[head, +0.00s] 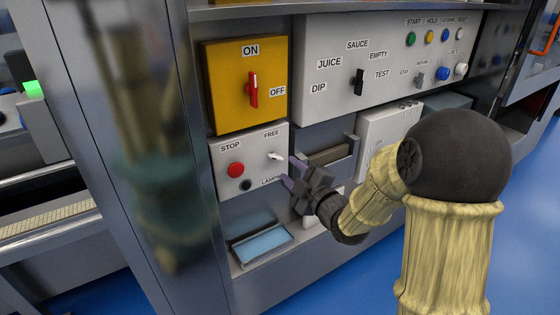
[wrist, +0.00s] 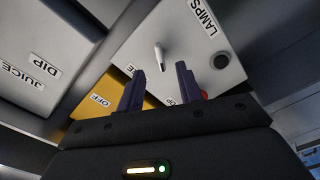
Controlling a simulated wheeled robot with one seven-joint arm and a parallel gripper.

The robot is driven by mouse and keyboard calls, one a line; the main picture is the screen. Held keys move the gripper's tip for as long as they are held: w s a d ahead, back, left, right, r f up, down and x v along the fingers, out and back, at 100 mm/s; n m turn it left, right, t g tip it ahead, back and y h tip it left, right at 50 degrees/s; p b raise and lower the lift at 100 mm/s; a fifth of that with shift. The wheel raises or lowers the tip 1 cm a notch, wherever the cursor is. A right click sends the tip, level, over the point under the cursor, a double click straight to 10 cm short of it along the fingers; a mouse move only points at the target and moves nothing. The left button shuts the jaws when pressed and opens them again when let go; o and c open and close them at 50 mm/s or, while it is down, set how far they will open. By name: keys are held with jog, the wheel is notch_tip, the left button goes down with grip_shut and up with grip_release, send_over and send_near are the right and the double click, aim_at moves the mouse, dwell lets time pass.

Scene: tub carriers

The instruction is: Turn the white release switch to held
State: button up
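The white release switch (head: 276,156) is a small lever on the light grey panel (head: 225,185), below the FREE label. It also shows in the wrist view (wrist: 160,58), a little beyond the gap between my fingertips. Its exact setting is hard to tell, and no held label is readable. My gripper (head: 287,170) is open and empty, its two purple fingers pointing at the panel just right of the switch. In the wrist view my gripper (wrist: 160,72) has its fingers spread either side of the lever's line, with no visible contact. One finger partly covers a label ending in E.
On the same panel are a red STOP button (head: 235,170) and a black button (head: 246,185) by the LAMPS label. A yellow box (head: 228,92) with a red ON/OFF handle (head: 253,92) is above. A ledged recess (head: 330,153) lies right of the panel, a blue-lined tray (head: 262,245) below.

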aim_at(278, 160)
jog(key=x, duration=0.6)
jog(key=shift+a, duration=0.1)
grip_shut()
